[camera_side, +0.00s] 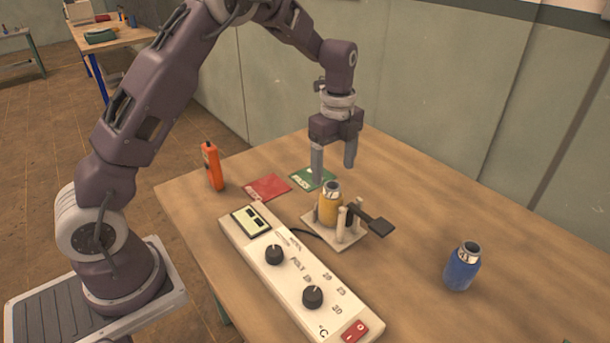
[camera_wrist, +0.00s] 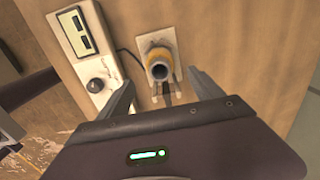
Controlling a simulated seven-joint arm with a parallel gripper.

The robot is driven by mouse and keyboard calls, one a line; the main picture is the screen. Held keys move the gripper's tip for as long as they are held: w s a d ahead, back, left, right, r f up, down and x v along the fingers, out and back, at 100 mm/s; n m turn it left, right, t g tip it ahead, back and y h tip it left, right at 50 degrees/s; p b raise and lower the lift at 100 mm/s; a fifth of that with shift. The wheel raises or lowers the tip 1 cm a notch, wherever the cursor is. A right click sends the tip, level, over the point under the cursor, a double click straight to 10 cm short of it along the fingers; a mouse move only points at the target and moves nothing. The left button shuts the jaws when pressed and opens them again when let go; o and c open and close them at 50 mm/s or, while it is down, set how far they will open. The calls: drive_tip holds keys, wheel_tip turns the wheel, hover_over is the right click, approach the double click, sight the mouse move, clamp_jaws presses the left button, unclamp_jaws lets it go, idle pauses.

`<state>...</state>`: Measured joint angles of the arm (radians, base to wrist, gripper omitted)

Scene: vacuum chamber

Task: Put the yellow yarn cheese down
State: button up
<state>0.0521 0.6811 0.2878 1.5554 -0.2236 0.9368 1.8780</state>
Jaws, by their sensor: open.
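No yarn cheese as such is recognisable; the yellow thing in view is a small yellow bottle (camera_side: 329,209) with a bare metal neck. It stands upright on a pale plate with upright pegs (camera_side: 346,243) on the wooden table. In the wrist view the yellow bottle (camera_wrist: 158,66) shows from above, its open mouth facing the camera. My gripper (camera_side: 334,170) is open and empty, with its fingers pointing down just above the bottle. In the wrist view my gripper (camera_wrist: 163,80) has a finger on either side of the bottle, apart from it.
A black paddle (camera_side: 372,219) sticks out from the pegged plate. A white control box (camera_side: 290,275) with knobs lies in front. A blue bottle (camera_side: 462,267) stands at right.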

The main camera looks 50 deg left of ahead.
drive_tip(key=s+d+r+n+t, duration=0.35)
drive_tip(key=s+r+n, duration=0.45)
drive_tip(key=s+r, duration=0.6)
drive_tip(key=s+d+r+n+t, duration=0.1)
drive_tip(key=s+d+n+t, duration=0.1)
drive_tip(key=s+n, duration=0.8)
drive_tip(key=s, duration=0.6)
drive_tip(key=shift+s+r, duration=0.15)
drive_tip(key=shift+s, duration=0.05)
